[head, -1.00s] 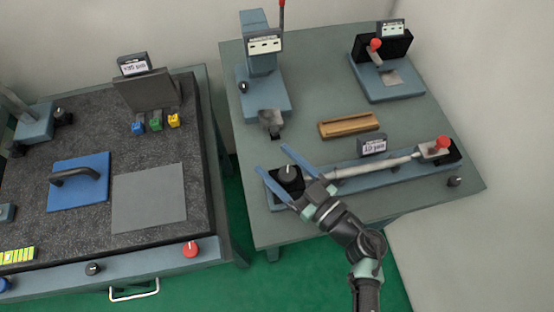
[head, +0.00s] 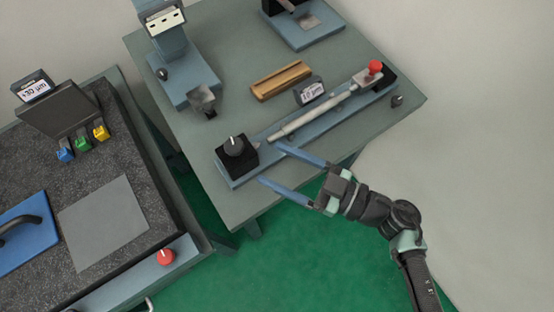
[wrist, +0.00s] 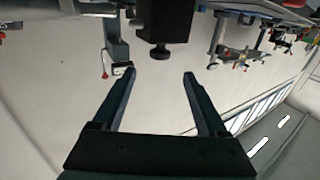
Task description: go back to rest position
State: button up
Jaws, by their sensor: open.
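My gripper (head: 268,164) is open and empty in the head view, its two blue fingers pointing left at the front edge of the grey-green table (head: 235,115). The fingers lie beside the black chuck block with its round grey knob (head: 233,146), to the right of it, apart from the knob as far as I can tell. In the wrist view my gripper (wrist: 160,75) also shows spread fingers with nothing between them. A dark block (wrist: 162,22) hangs into the top of that view; I cannot tell which thing it is.
A long bar (head: 310,118) with a red knob (head: 375,67) runs along the table. A wooden tray (head: 281,80), a blue press-like stand (head: 185,75) and a small display (head: 309,90) stand behind. A granite-topped bench (head: 140,185) is at left. Green floor (head: 300,255) is open in front.

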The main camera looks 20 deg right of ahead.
dwell(0.3)
jog(key=w+a+r+t, duration=0.1)
jog(key=w+a+r+m+t, duration=0.1)
jog(key=w+r+t, duration=0.1)
jog(key=w+a+r+t+h, duration=0.1)
jog(key=w+a+r, duration=0.1)
jog(key=shift+w+r+m, duration=0.1)
jog(key=shift+r+m, duration=0.1)
jog(key=shift+m, duration=0.1)
jog(key=w+a+r+m+t+h, duration=0.1)
jog(key=w+r+m+t+h, duration=0.35)
jog(key=r, duration=0.65)
jog(key=w+r+m+t+h, duration=0.4)
jog(key=w+r+t+h, duration=0.15)
jog(key=r, duration=0.65)
jog(key=s+r, duration=0.3)
jog(key=r, duration=0.6)
jog(key=s+a+r+t+h, duration=0.1)
jog(key=s+r, duration=0.2)
jog(key=r, duration=0.6)
jog(key=s+a+r+h, duration=0.1)
jog(key=s+r, duration=0.3)
jog(key=r, duration=0.5)
jog(key=shift+r+n, duration=0.3)
jog(key=shift+n, duration=0.05)
